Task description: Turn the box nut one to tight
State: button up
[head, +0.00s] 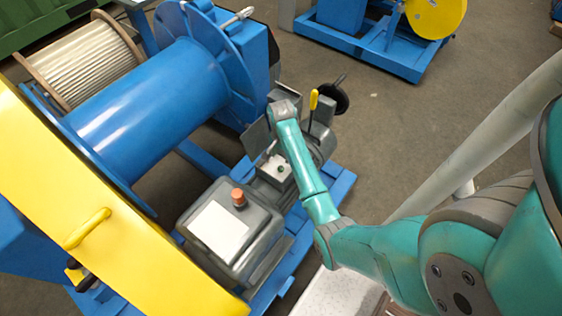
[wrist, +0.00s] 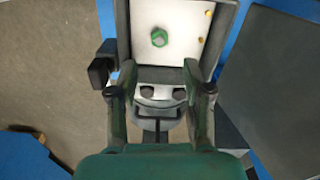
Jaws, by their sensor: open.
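A green hex nut (wrist: 159,38) sits on the white face of an open grey box (wrist: 123,28) in the wrist view. Two small brass-coloured fittings (wrist: 208,13) are on the same face at the right. In the head view the box's white face (head: 272,166) with a green spot, likely the nut (head: 281,169), shows left of my forearm. My gripper (wrist: 153,78) is open and empty in the wrist view. Its two fingers stand apart near the box's lower edge, with the nut beyond their tips. Whether they touch the box cannot be told. In the head view the fingers are not clearly visible.
A grey motor housing with an orange-brown knob (head: 238,197) stands nearby. A yellow-handled lever (head: 313,99) and black handwheel (head: 334,98) rise behind my wrist. A blue drum (head: 150,95) and yellow guard (head: 95,200) fill the left. Open floor (head: 400,120) lies at right.

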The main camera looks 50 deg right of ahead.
jog(key=shift+r, duration=2.05)
jog(key=shift+s, duration=0.1)
